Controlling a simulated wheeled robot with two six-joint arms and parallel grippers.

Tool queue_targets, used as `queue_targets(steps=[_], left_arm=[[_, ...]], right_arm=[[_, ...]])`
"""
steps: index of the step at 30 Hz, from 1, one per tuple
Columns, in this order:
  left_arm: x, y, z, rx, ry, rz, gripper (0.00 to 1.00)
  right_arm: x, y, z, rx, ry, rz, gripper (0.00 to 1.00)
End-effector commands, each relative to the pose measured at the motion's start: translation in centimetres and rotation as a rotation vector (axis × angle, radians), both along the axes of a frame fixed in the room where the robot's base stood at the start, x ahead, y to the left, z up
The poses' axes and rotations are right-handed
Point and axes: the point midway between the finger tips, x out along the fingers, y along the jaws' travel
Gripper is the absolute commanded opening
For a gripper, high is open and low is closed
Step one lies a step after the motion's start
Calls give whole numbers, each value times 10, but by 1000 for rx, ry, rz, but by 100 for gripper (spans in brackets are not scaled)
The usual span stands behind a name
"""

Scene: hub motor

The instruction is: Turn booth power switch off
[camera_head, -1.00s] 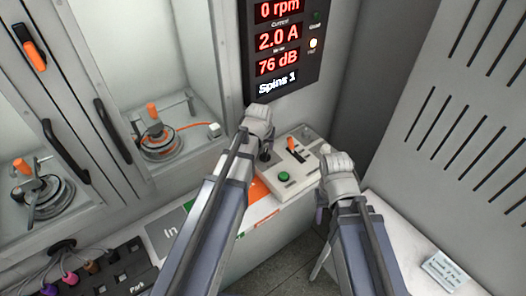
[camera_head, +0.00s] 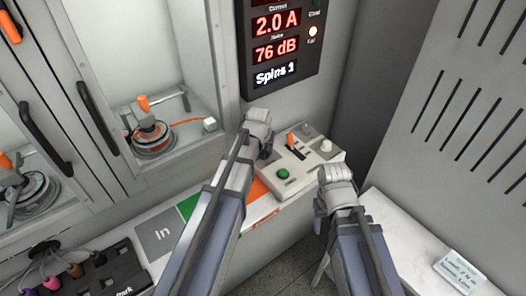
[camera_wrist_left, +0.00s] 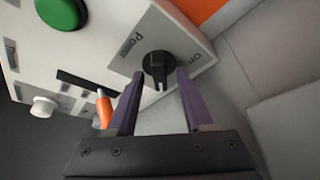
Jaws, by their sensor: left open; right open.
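The booth power switch is a black rotary knob (camera_wrist_left: 158,66) on the corner of a pale control box (camera_head: 318,170). In the left wrist view its panel shows lettering that seems to read "Power" and "On". My left gripper (camera_wrist_left: 160,76) is open, with its purple fingers on either side of the knob; whether they touch it cannot be told. In the head view my left gripper (camera_head: 264,151) is over the box's left end and mostly hides the knob. My right gripper (camera_head: 322,205) hangs empty at the box's front right; its fingers are mostly hidden.
The box also bears a green button (camera_head: 283,174), an orange-tipped lever (camera_head: 291,140) and a white knob (camera_head: 326,146). A lit display (camera_head: 278,48) hangs behind. Glass-fronted cabinets stand left. A white table (camera_head: 410,245) with a tag lies right.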

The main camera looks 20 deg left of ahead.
Motion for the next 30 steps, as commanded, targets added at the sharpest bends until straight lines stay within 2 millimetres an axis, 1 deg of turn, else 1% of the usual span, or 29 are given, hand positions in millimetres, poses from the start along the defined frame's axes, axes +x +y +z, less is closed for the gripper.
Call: queue_targets(steps=[2,3,16,30], left_arm=[[0,0,1,0,0,0,51],[0,0,1,0,0,0,49],[0,0,0,0,0,0,1],[0,0,0,0,0,8,0]], right_arm=[[0,0,1,0,0,0,50],[0,0,1,0,0,0,50],[0,0,0,0,0,0,50],[0,0,0,0,0,0,50]])
